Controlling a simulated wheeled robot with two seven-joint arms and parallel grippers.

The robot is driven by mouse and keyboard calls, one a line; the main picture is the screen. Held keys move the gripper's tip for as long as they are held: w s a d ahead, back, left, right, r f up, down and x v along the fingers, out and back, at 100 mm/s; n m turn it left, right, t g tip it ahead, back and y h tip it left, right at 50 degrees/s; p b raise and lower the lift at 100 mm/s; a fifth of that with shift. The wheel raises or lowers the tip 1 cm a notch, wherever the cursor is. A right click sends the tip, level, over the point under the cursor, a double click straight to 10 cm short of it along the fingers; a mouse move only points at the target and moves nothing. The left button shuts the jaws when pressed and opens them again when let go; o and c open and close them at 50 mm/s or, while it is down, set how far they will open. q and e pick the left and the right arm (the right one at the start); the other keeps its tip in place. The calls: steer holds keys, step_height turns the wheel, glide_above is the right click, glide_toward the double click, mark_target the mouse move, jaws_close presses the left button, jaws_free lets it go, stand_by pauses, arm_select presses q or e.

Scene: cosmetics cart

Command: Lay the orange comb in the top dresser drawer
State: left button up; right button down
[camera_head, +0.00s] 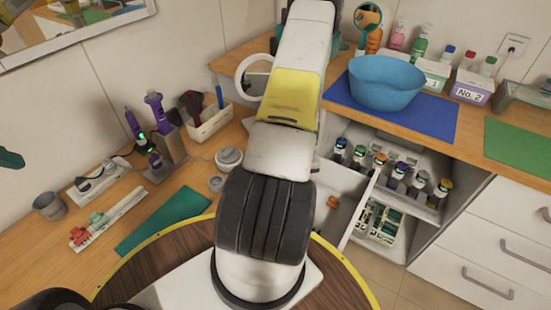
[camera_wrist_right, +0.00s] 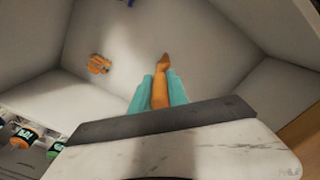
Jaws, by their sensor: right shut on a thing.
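The orange comb (camera_wrist_right: 160,88) is held between the teal fingers of my right gripper (camera_wrist_right: 156,88) in the right wrist view. Its far end sticks out past the fingertips. The fingers and comb show against the white inside of an open drawer (camera_wrist_right: 215,65); whether the comb touches the bottom is unclear. In the head view my right arm hides the gripper and comb, and only a piece of the open drawer (camera_head: 345,212) shows beside it. A dark teal tip at the left edge looks like part of my left gripper (camera_head: 10,157); its jaws are cut off.
An orange hair clip (camera_wrist_right: 99,64) lies in the drawer, left of the comb. Capped bottles (camera_wrist_right: 22,137) stand beside the drawer. A blue bowl (camera_head: 386,82) stands on a blue mat (camera_head: 425,122). A round wooden table (camera_head: 335,285) is in front.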

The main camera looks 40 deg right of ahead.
steer(key=shift+f, duration=0.7)
stand_by(0.4)
steer(key=c, duration=1.2)
jaws_free()
steer(key=shift+r, duration=3.95)
